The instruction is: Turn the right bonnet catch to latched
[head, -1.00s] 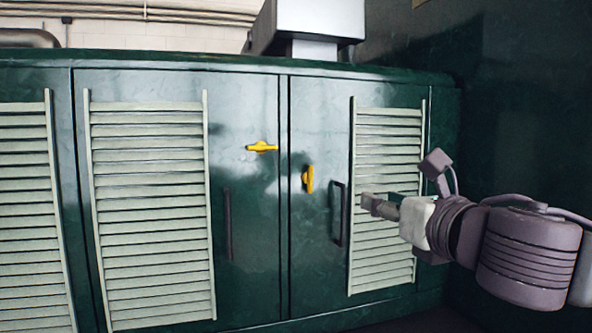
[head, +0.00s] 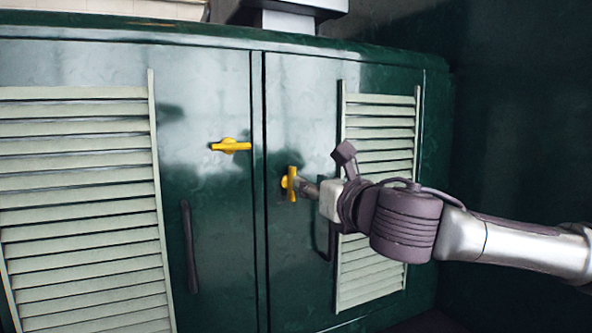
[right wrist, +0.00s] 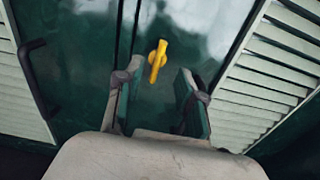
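The right bonnet catch (head: 291,184) is a yellow handle on the right green door, standing upright. It also shows in the right wrist view (right wrist: 157,61), slightly tilted there, ahead of and between the fingers. My right gripper (head: 301,187) is at the catch in the head view; its fingertips partly overlap the catch's right side. In the right wrist view my right gripper (right wrist: 160,100) has its two fingers apart with nothing between them, the catch a little beyond. Whether they touch it cannot be told. The left catch (head: 231,145) is yellow and lies horizontal. My left gripper is not in view.
A dark bar handle (head: 189,246) stands on the left door (head: 215,220). Another handle (head: 326,243) on the right door is partly hidden by my right arm. Pale louvred panels (head: 375,270) flank the catches. A dark wall (head: 510,130) is at the right.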

